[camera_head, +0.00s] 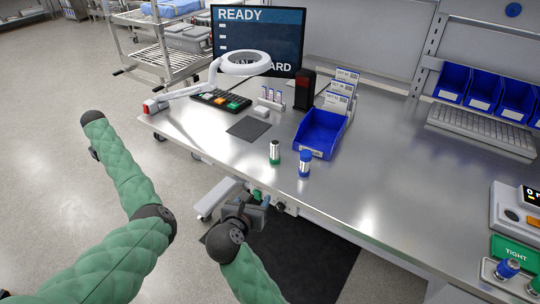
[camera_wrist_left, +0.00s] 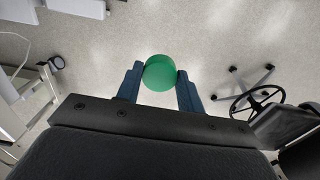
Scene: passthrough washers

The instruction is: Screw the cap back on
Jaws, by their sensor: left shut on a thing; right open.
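A green cap (camera_wrist_left: 161,70) is between the fingers of my left gripper (camera_wrist_left: 158,80) in the left wrist view. The gripper is shut on it, with bare floor behind. In the head view my left arm reaches out over the floor left of the table, and its fingers and the cap cannot be made out. A small silver bottle with a green base (camera_head: 274,153) stands upright near the table's front edge, with no cap visible on it. My right gripper (camera_head: 264,203) is open and empty, in front of and below the table edge near the bottle.
A blue-capped bottle (camera_head: 305,164) stands just right of the silver one. A blue bin (camera_head: 320,134), a dark mat (camera_head: 248,129) and a ring lamp (camera_head: 244,64) are behind. Another blue-topped bottle (camera_head: 507,269) sits at the TIGHT station (camera_head: 515,252). The table's middle right is clear.

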